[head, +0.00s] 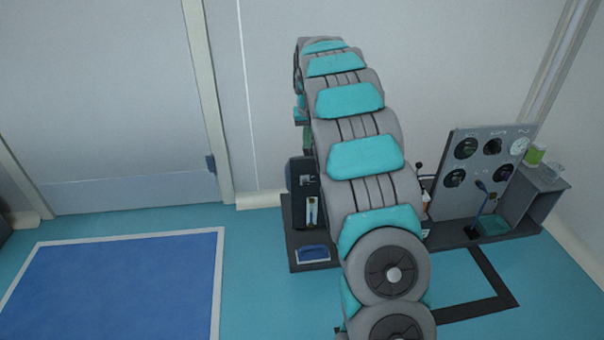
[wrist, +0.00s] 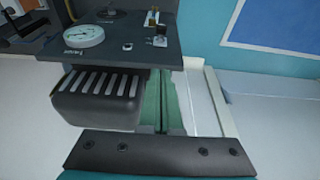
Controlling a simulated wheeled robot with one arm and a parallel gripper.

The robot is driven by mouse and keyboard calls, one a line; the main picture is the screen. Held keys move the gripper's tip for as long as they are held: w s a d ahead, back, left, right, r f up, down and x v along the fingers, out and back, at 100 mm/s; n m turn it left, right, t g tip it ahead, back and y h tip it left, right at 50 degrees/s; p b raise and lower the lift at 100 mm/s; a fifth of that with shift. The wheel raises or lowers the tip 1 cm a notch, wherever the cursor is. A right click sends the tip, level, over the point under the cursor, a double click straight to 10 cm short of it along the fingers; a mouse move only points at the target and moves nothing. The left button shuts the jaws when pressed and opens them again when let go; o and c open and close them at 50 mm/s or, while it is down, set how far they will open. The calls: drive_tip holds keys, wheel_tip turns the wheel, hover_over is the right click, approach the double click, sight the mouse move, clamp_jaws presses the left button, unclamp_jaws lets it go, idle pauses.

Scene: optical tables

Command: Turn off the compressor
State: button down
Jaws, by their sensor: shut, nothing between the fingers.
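A dark unit with a flat panel (wrist: 105,52) fills the upper left of the wrist view; I take it to be the compressor. A black slotted housing (wrist: 98,98) shows below the panel edge. My gripper (wrist: 163,73) is shut and empty, its green fingers together at the panel's near edge; contact cannot be told. In the head view my gripper (head: 307,150) points down above a dark upright box (head: 301,178), and my arm hides much behind it.
A blue tray (head: 313,254) lies at the base's left end. A blue floor mat (head: 115,285) and open floor lie left.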

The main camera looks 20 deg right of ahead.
sight(306, 164)
drive_tip(key=x, duration=1)
drive_tip(key=shift+f, duration=0.3)
drive_tip(key=shift+s+a+f+p, duration=0.15)
drive_tip(key=shift+s+f+p, duration=0.15)
drive_tip(key=shift+s+f, duration=0.4)
drive_tip(key=shift+s+a+f, duration=0.1)
drive_tip(key=shift+s+f, duration=0.15)
drive_tip(key=shift+f, duration=0.45)
drive_tip(key=shift+s+a+f+t+b, duration=0.15)
drive_tip(key=shift+s+f+t+b, duration=0.2)
drive_tip(key=shift+t+b, duration=0.25)
drive_tip(key=shift+r+b, duration=0.1)
drive_tip(key=shift+b, duration=0.2)
drive_tip(key=shift+s, duration=0.1)
